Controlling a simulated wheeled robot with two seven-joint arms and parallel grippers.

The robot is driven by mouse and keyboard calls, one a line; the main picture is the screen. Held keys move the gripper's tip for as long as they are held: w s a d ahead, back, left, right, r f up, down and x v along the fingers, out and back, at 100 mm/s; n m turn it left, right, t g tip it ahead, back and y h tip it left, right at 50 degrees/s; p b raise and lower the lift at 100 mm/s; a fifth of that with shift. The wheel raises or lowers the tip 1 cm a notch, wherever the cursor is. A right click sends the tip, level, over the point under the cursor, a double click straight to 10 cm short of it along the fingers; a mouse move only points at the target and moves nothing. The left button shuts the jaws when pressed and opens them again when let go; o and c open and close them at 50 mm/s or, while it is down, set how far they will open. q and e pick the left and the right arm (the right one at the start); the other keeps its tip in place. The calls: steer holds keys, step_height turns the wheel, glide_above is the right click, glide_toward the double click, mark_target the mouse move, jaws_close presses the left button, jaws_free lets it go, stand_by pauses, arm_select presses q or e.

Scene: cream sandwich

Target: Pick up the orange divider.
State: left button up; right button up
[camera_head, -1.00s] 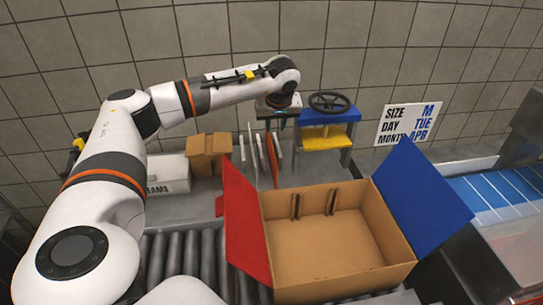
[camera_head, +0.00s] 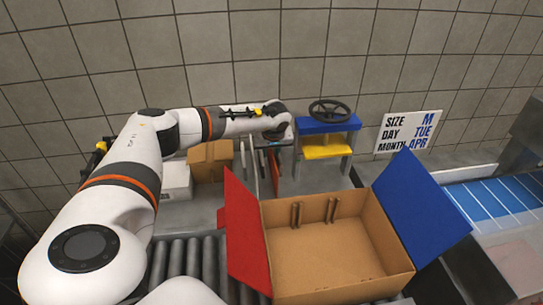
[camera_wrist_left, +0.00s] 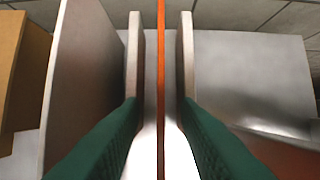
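The orange divider (camera_head: 274,172) stands upright among paler dividers behind the box, partly hidden by my left wrist in the head view. In the left wrist view the orange divider (camera_wrist_left: 161,60) is seen edge-on as a thin vertical strip. My left gripper (camera_wrist_left: 160,108) is open, with one green finger on each side of the strip and a gap on both sides. In the head view my left gripper (camera_head: 274,142) is right above the divider; its fingers are hard to make out there. My right gripper is not in view.
Pale upright pieces (camera_wrist_left: 134,60) stand close on both sides of the divider. A large open cardboard box (camera_head: 325,250) with red and blue flaps is in front. A small cardboard box (camera_head: 208,160) is at left, and a blue and yellow stand (camera_head: 328,124) with a handwheel at right.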

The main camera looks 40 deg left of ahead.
arm_select(q)
steer(key=shift+w+a+f, duration=0.15)
steer(key=shift+w+f, duration=0.05)
steer(key=shift+f, duration=0.35)
jaws_close()
step_height(320, 180, up, 10)
steer(key=shift+f+b, duration=0.15)
steer(key=shift+b, duration=1)
steer(key=shift+r, duration=0.25)
